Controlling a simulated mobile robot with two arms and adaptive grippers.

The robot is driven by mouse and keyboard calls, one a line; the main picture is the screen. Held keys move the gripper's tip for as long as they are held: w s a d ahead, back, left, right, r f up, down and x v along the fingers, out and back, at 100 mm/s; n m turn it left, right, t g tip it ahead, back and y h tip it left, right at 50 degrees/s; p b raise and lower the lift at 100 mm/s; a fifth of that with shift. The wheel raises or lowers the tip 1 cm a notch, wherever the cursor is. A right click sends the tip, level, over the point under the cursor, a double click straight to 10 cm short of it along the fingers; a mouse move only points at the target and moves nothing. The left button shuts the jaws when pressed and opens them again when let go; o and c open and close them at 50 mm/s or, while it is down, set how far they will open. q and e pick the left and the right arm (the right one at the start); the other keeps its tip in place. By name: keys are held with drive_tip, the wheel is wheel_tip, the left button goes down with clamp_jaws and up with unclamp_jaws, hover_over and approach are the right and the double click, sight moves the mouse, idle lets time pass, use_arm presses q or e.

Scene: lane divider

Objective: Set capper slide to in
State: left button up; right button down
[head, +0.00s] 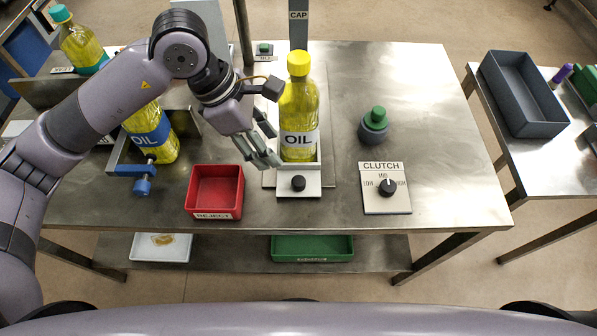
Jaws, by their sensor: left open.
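My left gripper (270,143) is open just left of the bottle's lower part, behind and to the left of the knob. I cannot tell whether its fingers touch the bottle. My right gripper is not in view.
A red REJECT bin (215,190) stands left of the slide. A CLUTCH dial box (386,188) and a green-topped button (375,122) are on the right.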

use_arm(q)
drive_tip(key=p, duration=0.1)
approach(298, 180)
drive_tip(key=p+x, duration=0.1)
drive_tip(key=x, duration=0.8)
drive_tip(key=shift+d+f+p, duration=0.15)
drive_tip(key=shift+f+p, duration=0.1)
drive_tip(key=shift+p, duration=0.15)
drive_tip(key=shift+d+f, duration=0.1)
drive_tip(key=shift+f, duration=0.2)
clamp_jaws()
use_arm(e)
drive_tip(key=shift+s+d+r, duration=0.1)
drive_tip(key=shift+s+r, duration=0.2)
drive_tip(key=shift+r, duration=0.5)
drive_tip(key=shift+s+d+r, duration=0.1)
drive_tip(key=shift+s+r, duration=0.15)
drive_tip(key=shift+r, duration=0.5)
